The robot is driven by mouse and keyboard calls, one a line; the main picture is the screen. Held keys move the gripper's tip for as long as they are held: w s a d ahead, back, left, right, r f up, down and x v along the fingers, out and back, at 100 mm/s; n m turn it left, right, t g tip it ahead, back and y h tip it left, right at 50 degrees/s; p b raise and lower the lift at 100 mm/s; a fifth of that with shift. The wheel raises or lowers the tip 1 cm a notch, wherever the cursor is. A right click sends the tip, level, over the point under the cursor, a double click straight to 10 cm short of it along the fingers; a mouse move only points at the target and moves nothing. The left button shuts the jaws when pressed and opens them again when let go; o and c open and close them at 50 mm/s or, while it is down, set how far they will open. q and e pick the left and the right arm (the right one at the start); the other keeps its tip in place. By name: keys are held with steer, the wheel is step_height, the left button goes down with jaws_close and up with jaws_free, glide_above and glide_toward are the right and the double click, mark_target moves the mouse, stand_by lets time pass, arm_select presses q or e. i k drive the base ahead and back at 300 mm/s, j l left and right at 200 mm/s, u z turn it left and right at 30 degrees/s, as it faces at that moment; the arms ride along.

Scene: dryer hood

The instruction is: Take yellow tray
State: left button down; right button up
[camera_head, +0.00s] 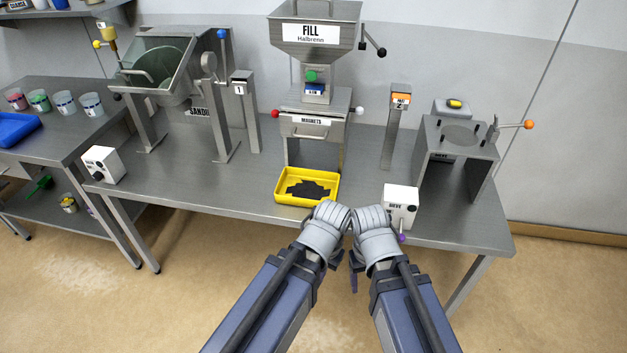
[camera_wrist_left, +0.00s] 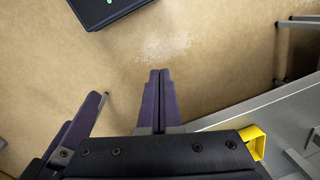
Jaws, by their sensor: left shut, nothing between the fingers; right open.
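The yellow tray (camera_head: 307,203) lies on the front edge of the steel workbench, below the magnet unit, with dark material in it. Its yellow corner also shows in the left wrist view (camera_wrist_left: 256,143). My left gripper (camera_head: 334,262) is shut and empty, its fingers (camera_wrist_left: 157,95) together and pointing down over the floor. My right gripper (camera_head: 354,272) is open, close beside the left one; its wrist hides part of its fingers. Both hands are just in front of the bench edge, near the tray's right front corner, and neither holds the tray.
A white control box (camera_head: 400,203) stands right of the tray. The fill hopper (camera_head: 315,45) and magnet drawer unit (camera_head: 312,125) rise behind it. A sieve stand (camera_head: 455,150) is at the right. The bench (camera_head: 220,195) is clear left of the tray.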

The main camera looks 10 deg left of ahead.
mark_target(300, 187)
steer(key=i+j+z, duration=0.15)
steer(key=j, duration=0.3)
steer(key=i+j+z, duration=0.2)
steer(key=j, duration=0.3)
steer(key=j+z, duration=0.15)
steer(key=j, duration=0.35)
steer(key=i+j+z, duration=0.15)
steer(key=j, duration=0.35)
steer(key=k, duration=0.05)
